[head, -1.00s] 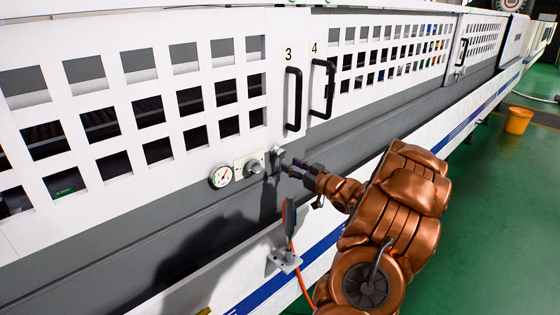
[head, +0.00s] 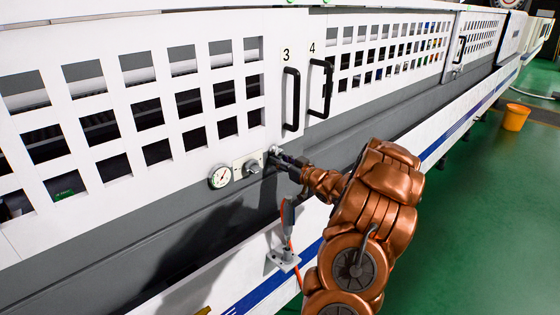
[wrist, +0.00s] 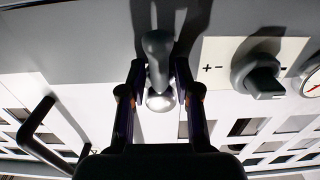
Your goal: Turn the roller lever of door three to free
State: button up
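The roller lever (wrist: 157,72) is a grey knobbed handle with a shiny round end, in the middle of the wrist view. My gripper (wrist: 160,75) has one finger on each side of it, and narrow gaps seem to show between the fingers and the lever. In the head view my gripper (head: 277,159) is at the lever's place below the right lower corner of door three (head: 258,125), and hides most of the lever. Door three carries the number 3 and a black bar handle (head: 291,99).
A knob on a plate marked plus and minus (wrist: 260,78) and a round gauge (head: 221,176) sit beside the lever. A grey bracketed post (head: 286,225) with an orange cable stands below my gripper. An orange bucket (head: 515,117) is on the green floor.

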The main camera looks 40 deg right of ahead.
grip_shut()
